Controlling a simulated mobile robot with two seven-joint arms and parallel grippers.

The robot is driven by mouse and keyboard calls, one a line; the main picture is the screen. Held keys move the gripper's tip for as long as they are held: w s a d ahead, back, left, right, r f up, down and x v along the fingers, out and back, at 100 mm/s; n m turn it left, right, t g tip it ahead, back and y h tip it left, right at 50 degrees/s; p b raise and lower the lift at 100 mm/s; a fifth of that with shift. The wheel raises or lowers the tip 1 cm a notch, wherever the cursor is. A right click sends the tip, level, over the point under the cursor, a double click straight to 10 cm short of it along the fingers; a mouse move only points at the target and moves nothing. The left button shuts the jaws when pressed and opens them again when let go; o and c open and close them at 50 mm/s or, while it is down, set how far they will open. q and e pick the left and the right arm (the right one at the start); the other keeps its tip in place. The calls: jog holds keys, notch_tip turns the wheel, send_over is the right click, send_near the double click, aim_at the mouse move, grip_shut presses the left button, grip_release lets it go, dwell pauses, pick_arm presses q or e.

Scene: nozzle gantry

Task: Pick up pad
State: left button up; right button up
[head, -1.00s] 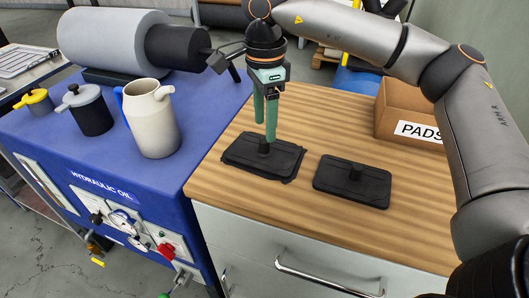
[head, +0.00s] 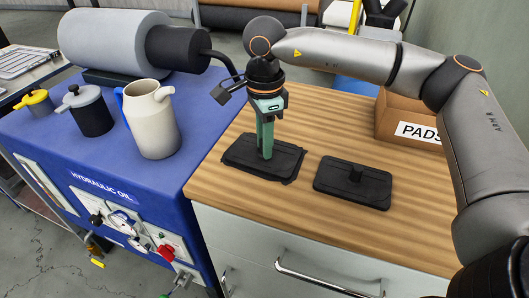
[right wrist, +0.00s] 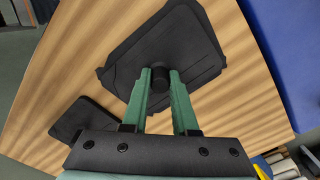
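Two flat black pads with upright knobs lie on the wooden top. The left pad (head: 243,156) is under my right gripper (head: 266,155); the right pad (head: 374,187) lies apart from it. In the head view the green fingers point down at the left pad's middle and hide its knob. In the right wrist view my right gripper (right wrist: 160,80) has a fingertip on each side of the knob of this pad (right wrist: 185,38), against it with no clear gap. The pad appears to rest on the top. My left gripper is not in view.
A cardboard box marked PADS (head: 398,112) stands at the back right of the wooden top (head: 310,120). On the blue bench (head: 190,195) at left stand a cream jug (head: 152,125), a dark canister (head: 88,112) and a large grey motor (head: 108,42).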

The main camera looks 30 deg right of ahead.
grip_shut()
dwell(0.3)
notch_tip(320, 180, up, 9)
jog(key=shift+p, duration=0.4)
jog(key=shift+r, duration=0.55)
